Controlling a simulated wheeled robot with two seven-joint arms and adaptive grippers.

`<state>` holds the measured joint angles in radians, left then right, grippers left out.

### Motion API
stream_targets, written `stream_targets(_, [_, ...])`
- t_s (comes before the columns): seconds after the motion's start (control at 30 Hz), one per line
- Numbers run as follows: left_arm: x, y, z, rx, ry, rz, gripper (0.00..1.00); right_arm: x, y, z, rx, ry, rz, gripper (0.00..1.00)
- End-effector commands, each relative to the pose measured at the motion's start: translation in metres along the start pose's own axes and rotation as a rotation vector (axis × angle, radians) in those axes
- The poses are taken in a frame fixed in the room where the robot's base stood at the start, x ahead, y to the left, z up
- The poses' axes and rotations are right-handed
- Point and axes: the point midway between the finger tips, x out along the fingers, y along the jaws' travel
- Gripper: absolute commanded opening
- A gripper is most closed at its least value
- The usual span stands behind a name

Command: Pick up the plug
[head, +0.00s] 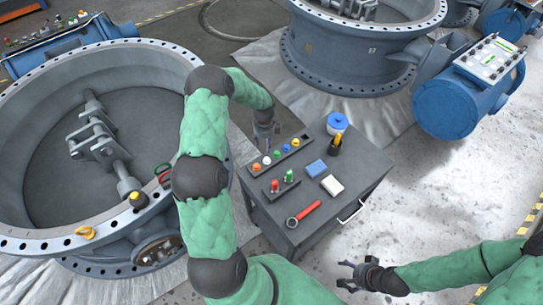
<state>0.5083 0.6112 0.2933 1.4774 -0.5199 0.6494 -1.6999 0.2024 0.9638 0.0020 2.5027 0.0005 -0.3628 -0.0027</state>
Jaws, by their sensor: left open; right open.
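A dark rack (281,154) on the cart holds a row of small coloured plug-like pieces: orange (256,167), white (266,160), green (277,154), blue (286,148) and yellow (295,142). A shorter holder (282,184) in front carries a red piece (274,186) and a green one (290,176). I cannot tell which piece is the plug. My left gripper (265,134) is open and empty, pointing down near the cart's back-left edge, behind the rack and apart from the pieces. My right gripper (354,277) is open and empty over the floor, right of the cart's front.
The grey cart (262,205) also bears a blue sponge (316,168), a white block (332,185), a red-handled wrench (303,213), a black cup (335,147) and a blue-white tub (337,123). Large valve bodies stand left (30,95) and behind (350,60).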

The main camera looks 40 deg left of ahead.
Motion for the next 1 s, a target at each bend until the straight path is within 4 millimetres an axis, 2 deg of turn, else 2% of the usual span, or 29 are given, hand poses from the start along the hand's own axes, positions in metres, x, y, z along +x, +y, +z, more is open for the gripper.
stream_targets(0.3, [0.046,0.001,-0.002,-0.001,0.002,0.002,0.53,0.009,0.003,0.001,0.000,-0.002,0.000,0.75])
stream_targets(0.57, [0.062,0.001,-0.005,-0.001,0.002,0.002,0.53,0.012,0.004,0.000,0.000,-0.001,0.000,0.75])
stream_targets(0.83, [0.099,0.001,-0.011,-0.002,0.002,0.002,0.53,0.022,0.008,0.000,0.000,-0.001,0.000,0.75])
stream_targets(1.0, [0.104,0.000,-0.010,-0.003,0.001,0.000,0.53,0.022,0.008,0.000,0.000,-0.001,0.000,0.75])
